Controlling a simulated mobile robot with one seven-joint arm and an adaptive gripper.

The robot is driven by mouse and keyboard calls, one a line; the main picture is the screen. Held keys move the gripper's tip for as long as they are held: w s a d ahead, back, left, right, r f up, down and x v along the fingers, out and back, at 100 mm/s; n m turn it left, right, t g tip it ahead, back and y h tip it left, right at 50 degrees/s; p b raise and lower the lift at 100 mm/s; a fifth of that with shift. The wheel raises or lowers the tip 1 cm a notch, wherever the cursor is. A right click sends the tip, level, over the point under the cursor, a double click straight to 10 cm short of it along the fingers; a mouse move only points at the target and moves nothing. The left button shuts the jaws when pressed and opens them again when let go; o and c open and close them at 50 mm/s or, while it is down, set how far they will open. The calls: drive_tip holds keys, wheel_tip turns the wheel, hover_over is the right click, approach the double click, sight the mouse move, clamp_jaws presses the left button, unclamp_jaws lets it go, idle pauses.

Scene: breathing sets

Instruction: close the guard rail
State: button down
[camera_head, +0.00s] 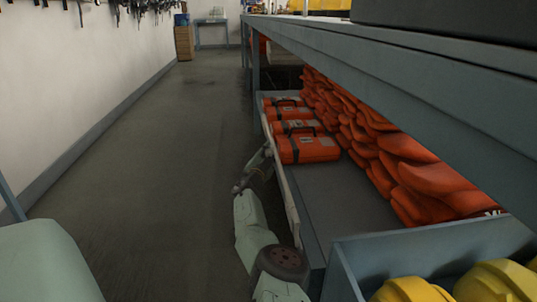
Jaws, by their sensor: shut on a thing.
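The guard rail (288,200) is a long, narrow, pale strip along the aisle side of the lower shelf (335,200). It runs from beside the orange cases towards the near end of the shelf. I cannot tell whether it sits fully against the shelf. My gripper (267,152) is at the rail's upper edge, beside the nearest orange case, and is shut on the rail. Its fingertips are small and partly hidden at the rail. My pale green arm reaches up to it from the bottom of the picture, on the aisle side.
Several orange cases (307,148) stand at the shelf's far part, with stacked orange bags (365,140) behind. A grey bin (435,245) with yellow helmets (410,291) is at near right. The tabletop beam (400,85) overhangs the shelf. The aisle floor (160,170) is clear.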

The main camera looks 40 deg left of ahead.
drive_tip(key=shift+w+d+r+h, duration=0.3)
drive_tip(key=shift+w+d, duration=0.15)
idle(0.5)
drive_tip(key=c, duration=1.3)
unclamp_jaws()
drive_tip(key=shift+d+r, duration=0.1)
drive_tip(key=shift+c, duration=0.2)
drive_tip(key=shift+s, duration=0.1)
drive_tip(key=shift+s+a, duration=0.15)
drive_tip(key=shift+a, duration=0.05)
